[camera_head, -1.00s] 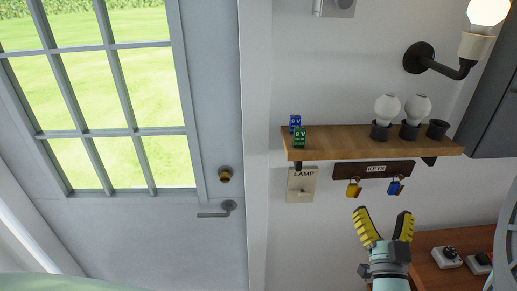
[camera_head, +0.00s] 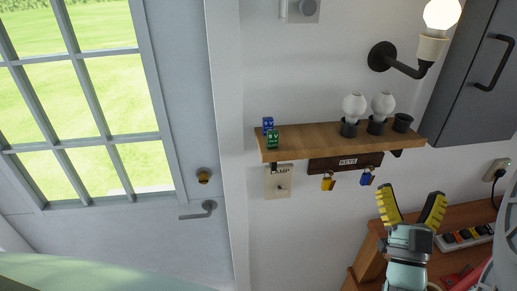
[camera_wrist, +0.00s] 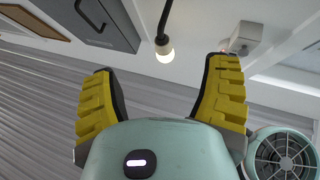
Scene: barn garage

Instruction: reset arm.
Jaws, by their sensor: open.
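My gripper (camera_head: 411,207) has yellow ribbed fingers and is open and empty. In the head view it points up, in front of the white wall, below and right of the wooden shelf. It also shows in the wrist view (camera_wrist: 160,95), with its two fingers spread wide and nothing between them. Beyond the fingers, the wrist view shows a lit bulb (camera_wrist: 165,47) on a dark arm and the ceiling.
A shelf (camera_head: 340,140) holds bulbs and small 9V boxes. Keys hang from a rack (camera_head: 345,162) below it. A lamp switch (camera_head: 278,182), a door (camera_head: 190,130) and a grey cabinet (camera_head: 470,75) are around it. A wooden bench (camera_head: 375,262) with a power strip (camera_head: 465,237) stands lower right.

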